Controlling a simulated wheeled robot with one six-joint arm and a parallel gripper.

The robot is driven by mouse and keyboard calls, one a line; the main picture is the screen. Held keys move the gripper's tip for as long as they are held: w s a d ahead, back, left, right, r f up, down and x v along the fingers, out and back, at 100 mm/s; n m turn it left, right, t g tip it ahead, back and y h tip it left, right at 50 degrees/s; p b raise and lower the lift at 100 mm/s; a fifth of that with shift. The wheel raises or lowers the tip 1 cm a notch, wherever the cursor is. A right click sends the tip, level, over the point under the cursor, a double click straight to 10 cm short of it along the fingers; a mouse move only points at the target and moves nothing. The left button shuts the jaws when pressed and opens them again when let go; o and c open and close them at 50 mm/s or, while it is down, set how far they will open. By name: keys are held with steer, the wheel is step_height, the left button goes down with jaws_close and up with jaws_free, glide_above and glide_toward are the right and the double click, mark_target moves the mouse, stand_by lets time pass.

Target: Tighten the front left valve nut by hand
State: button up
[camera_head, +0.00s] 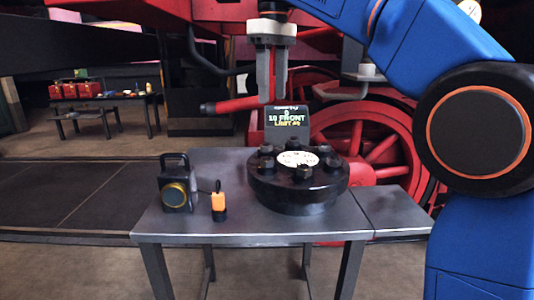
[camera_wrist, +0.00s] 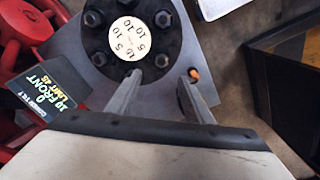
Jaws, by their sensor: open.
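The round black valve cover (camera_head: 300,195) stands on the grey table, with several dark nuts around a white numbered dial (camera_head: 297,158). The nut at its front left (camera_head: 267,165) sits upright on the rim. My gripper (camera_head: 272,98) points down, open and empty, well above the cover's left side. In the wrist view the open fingers (camera_wrist: 163,76) reach toward the edge of the cover (camera_wrist: 78,40). One fingertip overlaps the cover's edge and may hide part of a nut there. Which nut it lines up with, I cannot tell.
A display sign (camera_head: 287,120) stands behind the cover. A black lantern (camera_head: 175,184) and an orange-topped object (camera_head: 218,203) stand on the table (camera_head: 250,226) to the left. Red wheels (camera_head: 370,140) are behind. The table's front strip is clear.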

steer(key=a, duration=0.1)
glide_toward(267, 157)
step_height(267, 157, down, 9)
steer(key=shift+r, duration=0.1)
stand_by(0.7)
steer(key=c, duration=1)
